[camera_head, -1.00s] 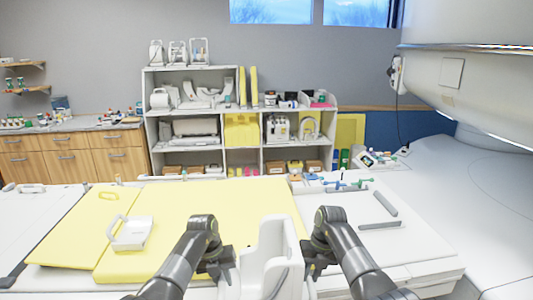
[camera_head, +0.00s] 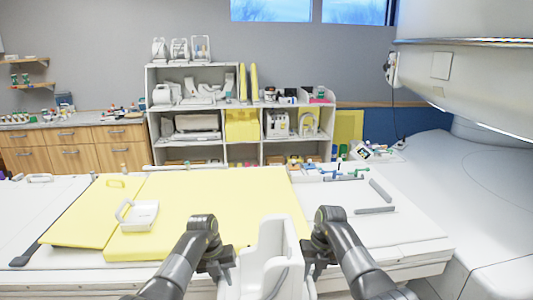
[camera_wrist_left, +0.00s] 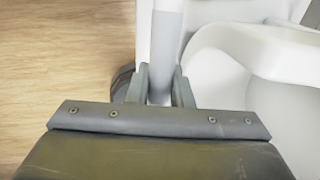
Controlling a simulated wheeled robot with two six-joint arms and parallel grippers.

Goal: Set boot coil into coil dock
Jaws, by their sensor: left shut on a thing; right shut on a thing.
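The white boot coil (camera_head: 270,262), a tall boot-shaped shell, is held upright between my two grippers in the head view, in front of the table. My left gripper (camera_head: 232,264) is shut on its left side. In the left wrist view the left fingers (camera_wrist_left: 160,88) close around a pale bar of the boot coil (camera_wrist_left: 166,40). My right gripper (camera_head: 308,262) is shut on its right side; its fingertips are partly hidden. A small white tray-like coil with a handle (camera_head: 140,216) lies on the yellow mat. I cannot tell which thing is the coil dock.
The table (camera_head: 420,233) with yellow mats (camera_head: 215,205) spans the front. Grey bars (camera_head: 375,210) and small coloured parts lie on its right side. The big scanner (camera_head: 480,85) overhangs at right. Shelves (camera_head: 222,150) and wooden drawers (camera_head: 70,155) stand behind.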

